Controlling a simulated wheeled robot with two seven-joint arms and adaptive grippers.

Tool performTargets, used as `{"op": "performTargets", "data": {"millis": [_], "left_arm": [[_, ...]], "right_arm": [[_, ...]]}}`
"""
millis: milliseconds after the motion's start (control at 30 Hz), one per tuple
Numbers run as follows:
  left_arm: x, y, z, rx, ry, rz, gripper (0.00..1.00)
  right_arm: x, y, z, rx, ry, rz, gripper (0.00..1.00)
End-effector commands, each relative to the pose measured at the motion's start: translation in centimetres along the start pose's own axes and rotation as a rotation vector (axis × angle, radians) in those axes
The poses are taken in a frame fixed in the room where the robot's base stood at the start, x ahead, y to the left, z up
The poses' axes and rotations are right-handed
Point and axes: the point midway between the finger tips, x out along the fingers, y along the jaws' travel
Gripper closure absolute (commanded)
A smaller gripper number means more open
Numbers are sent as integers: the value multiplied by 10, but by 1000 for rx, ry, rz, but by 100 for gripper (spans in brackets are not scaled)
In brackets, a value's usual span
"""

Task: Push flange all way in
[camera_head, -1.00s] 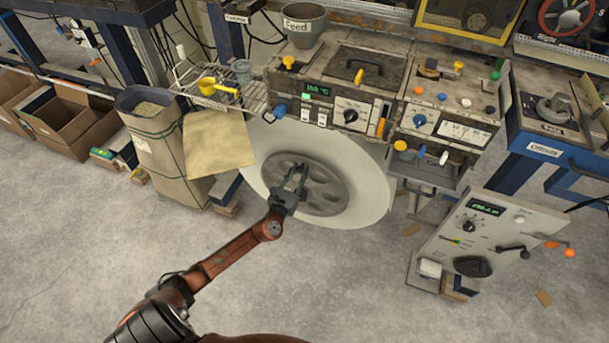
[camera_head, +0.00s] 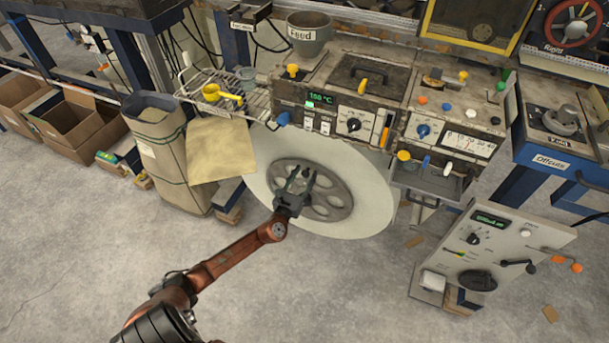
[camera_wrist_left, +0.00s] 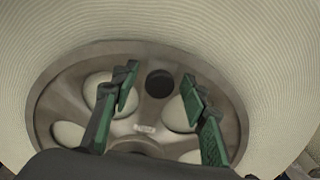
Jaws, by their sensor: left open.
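The flange (camera_head: 339,201) is a round grey metal disc with several large holes, at the centre of a big cream roll (camera_head: 376,196) under the machine's front. My left gripper (camera_head: 302,179) is in front of the flange, over its left part in the head view. In the left wrist view the open, empty green-padded fingers (camera_wrist_left: 158,95) point at the flange (camera_wrist_left: 68,83), on either side of a dark round hole (camera_wrist_left: 159,83). I cannot tell whether the fingertips touch the flange. My right gripper is not in view.
The machine bench (camera_head: 330,75) with knobs and displays stands above the roll. A tall sack (camera_head: 163,165) and brown sheet (camera_head: 222,151) stand left of it. A tilted control panel (camera_head: 488,248) is at the right. The floor in front (camera_head: 330,290) is clear.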

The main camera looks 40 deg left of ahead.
Motion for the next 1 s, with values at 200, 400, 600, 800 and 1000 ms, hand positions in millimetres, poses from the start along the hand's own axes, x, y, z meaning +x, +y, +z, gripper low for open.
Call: {"op": "performTargets", "data": {"millis": [200,400,600,800,1000], "left_arm": [[-21,0,-2,-1,2,-1,59],[-63,0,-2,-2,3,0,59],[-99,1,-1,1,3,0,59],[-117,0,0,0,0,0,59],[-120,0,0,0,0,1,59]], "right_arm": [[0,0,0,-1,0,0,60],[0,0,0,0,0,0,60],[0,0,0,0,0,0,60],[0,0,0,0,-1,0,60],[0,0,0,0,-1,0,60]]}}
